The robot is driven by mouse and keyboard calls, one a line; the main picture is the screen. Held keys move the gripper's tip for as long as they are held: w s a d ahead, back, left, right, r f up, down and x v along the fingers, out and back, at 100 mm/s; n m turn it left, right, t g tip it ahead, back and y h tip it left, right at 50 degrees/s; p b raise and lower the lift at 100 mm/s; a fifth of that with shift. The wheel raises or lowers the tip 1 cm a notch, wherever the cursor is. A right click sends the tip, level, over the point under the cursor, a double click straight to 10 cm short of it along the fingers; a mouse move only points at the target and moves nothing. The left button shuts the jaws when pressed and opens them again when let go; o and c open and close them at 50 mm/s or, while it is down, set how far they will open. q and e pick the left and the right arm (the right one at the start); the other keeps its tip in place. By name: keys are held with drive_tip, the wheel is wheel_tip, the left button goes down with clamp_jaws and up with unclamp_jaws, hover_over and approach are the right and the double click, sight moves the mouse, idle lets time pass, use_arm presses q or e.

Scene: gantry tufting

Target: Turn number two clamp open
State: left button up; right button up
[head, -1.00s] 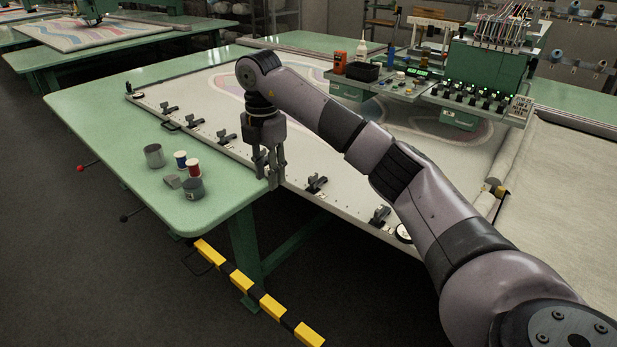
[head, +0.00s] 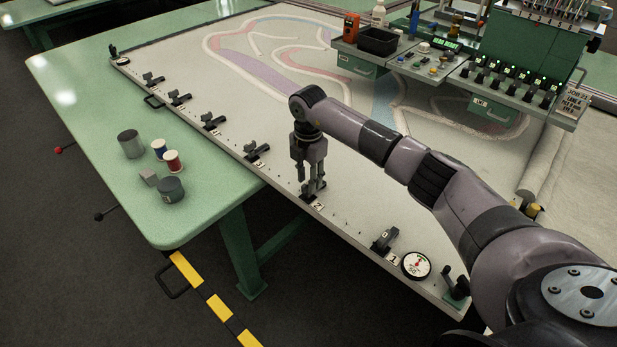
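The number two clamp (head: 308,197) sits on the frame's front rail beside a small tag marked 2 (head: 318,206). My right gripper (head: 313,188) points straight down over this clamp, its fingertips at the clamp. The fingers and wrist hide most of the clamp, so its lever position does not show. I cannot tell whether the fingers touch or grip it. The number one clamp (head: 384,240) is nearer, to the right, and the number three clamp (head: 250,154) is farther left. My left gripper is out of view.
A round dial (head: 416,264) sits by the number one clamp.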

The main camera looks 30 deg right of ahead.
drive_tip(key=shift+s+a+f, duration=0.25)
drive_tip(key=shift+a, duration=0.05)
drive_tip(key=shift+w+d+f, duration=0.1)
drive_tip(key=shift+d+f, duration=0.05)
clamp_jaws()
idle(0.3)
